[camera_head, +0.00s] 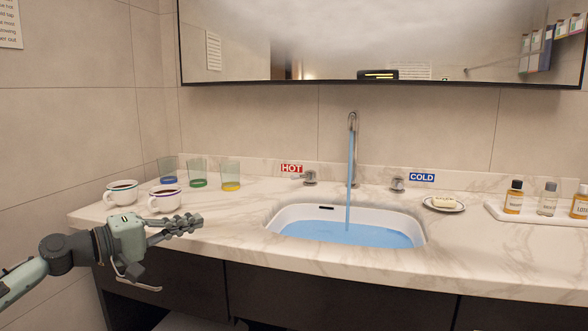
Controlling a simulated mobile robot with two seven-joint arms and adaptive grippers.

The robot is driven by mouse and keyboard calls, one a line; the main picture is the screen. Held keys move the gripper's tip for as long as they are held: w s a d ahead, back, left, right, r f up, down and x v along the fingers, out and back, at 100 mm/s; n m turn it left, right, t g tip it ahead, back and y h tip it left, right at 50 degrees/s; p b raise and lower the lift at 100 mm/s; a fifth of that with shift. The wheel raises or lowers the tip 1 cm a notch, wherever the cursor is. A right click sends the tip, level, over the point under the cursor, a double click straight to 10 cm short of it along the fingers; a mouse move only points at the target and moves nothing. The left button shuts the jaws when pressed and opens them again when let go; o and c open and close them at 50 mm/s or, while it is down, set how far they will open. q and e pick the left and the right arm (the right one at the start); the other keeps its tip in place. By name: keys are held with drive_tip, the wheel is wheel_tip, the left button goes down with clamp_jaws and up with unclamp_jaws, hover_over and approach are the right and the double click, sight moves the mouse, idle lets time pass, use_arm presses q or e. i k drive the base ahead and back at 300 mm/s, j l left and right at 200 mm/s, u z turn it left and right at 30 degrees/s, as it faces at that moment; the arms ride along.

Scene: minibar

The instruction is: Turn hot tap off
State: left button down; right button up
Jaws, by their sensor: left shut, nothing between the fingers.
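The hot tap handle (309,177) stands on the counter behind the basin, beside a red HOT sign (291,168). The cold tap handle (398,184) stands to the right, beside a blue COLD sign (422,177). Between them the tall spout (354,122) pours a blue stream of water (350,175) into the basin (292,213), which holds water. My left gripper (199,221) is shut and empty at the front left of the counter, in front of the cups. It is well apart from the hot tap handle, to its left and nearer. My right gripper is not in view.
Two filled cups, one at the left (122,187) and one nearer my gripper (165,199), stand on the counter. Three glasses, blue (168,165), green (197,170) and yellow (230,173), stand behind. A soap dish (444,208) and bottle tray (500,213) are at right.

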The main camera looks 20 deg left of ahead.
sight(310, 175)
drive_tip(key=i, duration=1.1)
